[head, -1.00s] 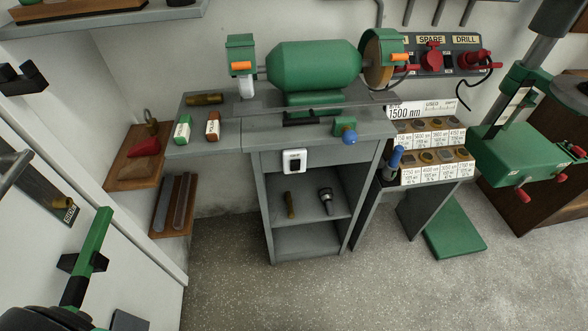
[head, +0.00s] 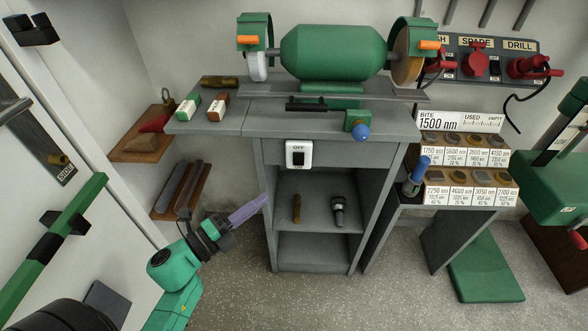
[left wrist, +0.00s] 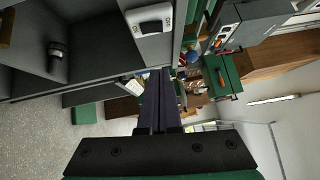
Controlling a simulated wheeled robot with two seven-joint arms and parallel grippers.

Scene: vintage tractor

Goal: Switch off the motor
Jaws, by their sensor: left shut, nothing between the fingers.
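The motor is a green bench grinder (head: 333,52) on the grey bench, with a pale wheel on its left and a tan wheel on its right. Its white switch box (head: 299,154) with a black rocker and an OFF label is on the bench's front, below the top. The switch also shows at the top of the left wrist view (left wrist: 149,19). My left gripper (head: 265,199) is shut and empty, its purple fingers pointing up and right, below and left of the switch and apart from it. My right gripper is not in view.
Open shelves (head: 318,210) under the bench hold a brass piece and a metal bit. A blue-knobbed green block (head: 357,124) sits at the bench edge. A rack of labelled bits (head: 460,165) stands right. Wooden wall shelves (head: 180,190) are left.

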